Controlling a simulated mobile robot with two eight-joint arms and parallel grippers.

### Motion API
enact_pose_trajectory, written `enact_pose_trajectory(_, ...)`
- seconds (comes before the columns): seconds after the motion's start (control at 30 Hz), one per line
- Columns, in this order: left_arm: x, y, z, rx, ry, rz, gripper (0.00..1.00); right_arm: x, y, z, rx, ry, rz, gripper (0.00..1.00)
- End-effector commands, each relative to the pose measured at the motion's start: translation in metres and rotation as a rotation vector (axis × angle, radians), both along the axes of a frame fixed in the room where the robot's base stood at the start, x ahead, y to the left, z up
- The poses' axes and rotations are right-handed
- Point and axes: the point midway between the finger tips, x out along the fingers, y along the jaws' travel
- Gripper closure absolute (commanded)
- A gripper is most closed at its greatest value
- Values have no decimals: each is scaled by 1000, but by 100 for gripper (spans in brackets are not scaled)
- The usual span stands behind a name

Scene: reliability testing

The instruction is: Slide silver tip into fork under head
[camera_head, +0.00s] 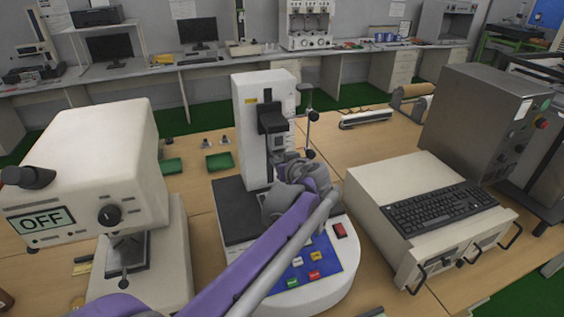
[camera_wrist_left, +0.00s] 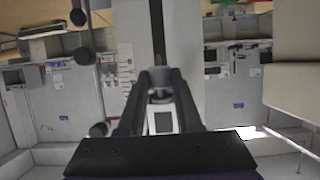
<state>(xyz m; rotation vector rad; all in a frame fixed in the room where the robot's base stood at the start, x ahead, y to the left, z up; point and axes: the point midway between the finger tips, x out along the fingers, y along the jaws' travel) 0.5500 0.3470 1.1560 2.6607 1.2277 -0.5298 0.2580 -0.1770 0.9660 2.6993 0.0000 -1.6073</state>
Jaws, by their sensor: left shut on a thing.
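The white test machine (camera_head: 262,95) stands in the middle of the table with a black head (camera_head: 271,118) on its column. My left gripper (camera_head: 291,163) is in front of the column, just below and to the right of the head. In the left wrist view my gripper's dark fingers (camera_wrist_left: 160,77) close together. A small silver tip (camera_wrist_left: 160,97) shows between them, mostly hidden. A dark upright bar (camera_wrist_left: 157,32) stands beyond the fingertips. I cannot make out the fork under the head, nor whether the tip touches it. My right gripper is not in view.
A handle with black knobs (camera_head: 312,116) sticks out on the column's right, close to my gripper. A white device marked OFF (camera_head: 95,165) stands at left. A keyboard (camera_head: 440,208) lies on a case at right. Small green blocks (camera_head: 219,161) lie left of the column.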

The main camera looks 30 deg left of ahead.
Motion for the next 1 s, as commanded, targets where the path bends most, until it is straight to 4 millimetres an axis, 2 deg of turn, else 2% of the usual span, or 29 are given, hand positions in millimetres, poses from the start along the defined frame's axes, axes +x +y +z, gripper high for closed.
enact_pose_trajectory(1.0, 12, 14, 1, 1, -1, 0, 100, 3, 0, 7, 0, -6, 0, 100)
